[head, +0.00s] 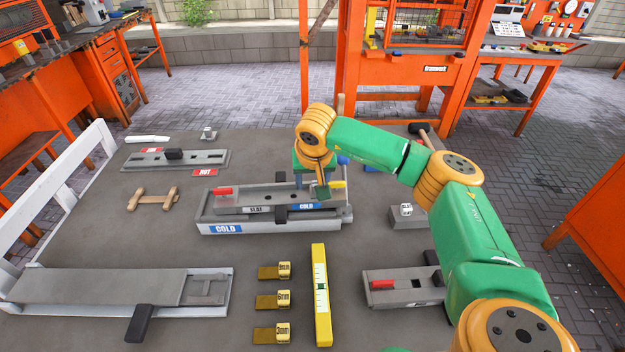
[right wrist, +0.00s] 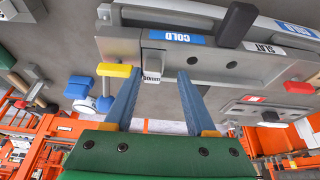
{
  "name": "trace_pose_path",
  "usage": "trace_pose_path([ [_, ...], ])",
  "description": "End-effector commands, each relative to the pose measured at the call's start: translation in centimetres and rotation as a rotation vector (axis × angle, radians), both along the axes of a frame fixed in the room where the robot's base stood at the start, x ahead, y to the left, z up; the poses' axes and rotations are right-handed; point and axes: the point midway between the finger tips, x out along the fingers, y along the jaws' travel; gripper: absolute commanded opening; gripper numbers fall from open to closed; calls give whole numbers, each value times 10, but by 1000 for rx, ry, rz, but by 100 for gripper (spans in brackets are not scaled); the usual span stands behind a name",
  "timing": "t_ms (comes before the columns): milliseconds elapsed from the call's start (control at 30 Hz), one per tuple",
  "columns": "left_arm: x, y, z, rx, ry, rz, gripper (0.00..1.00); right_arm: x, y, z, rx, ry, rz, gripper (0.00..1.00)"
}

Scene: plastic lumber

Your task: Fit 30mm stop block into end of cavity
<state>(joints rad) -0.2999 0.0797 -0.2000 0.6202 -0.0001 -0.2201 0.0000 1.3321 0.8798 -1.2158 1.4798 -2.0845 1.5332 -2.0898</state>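The slat mould (head: 265,198), a long grey bar with SLAT and COLD labels, lies in the white COLD trough (head: 270,226) at the middle of the table. My right gripper (head: 314,187) points down over the mould's right end, beside the yellow clamp (head: 339,184). In the right wrist view, my right gripper (right wrist: 160,76) is open, its two blue fingers spread. A small pale block (right wrist: 152,66) with a dark-printed face sits at the mould's end, near the left finger; I cannot tell how deep it sits. The head view hides it behind the gripper. My left gripper is out of view.
A yellow level (head: 321,295) and brass gauges (head: 274,300) lie in front. A grey mould (head: 405,287) lies front right. Bare table shows at left.

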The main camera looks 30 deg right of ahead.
Motion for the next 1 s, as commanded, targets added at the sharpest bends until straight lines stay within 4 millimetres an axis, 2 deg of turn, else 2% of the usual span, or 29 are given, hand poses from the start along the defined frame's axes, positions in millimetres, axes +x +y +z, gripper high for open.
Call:
trace_pose_path([
  [467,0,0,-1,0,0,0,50,-1,-1,2,-4,0,-3,62],
  [800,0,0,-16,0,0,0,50,-20,13,59,-3,-2,-1,62],
  [1000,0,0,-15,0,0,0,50,-22,15,66,-3,3,-1,62],
])
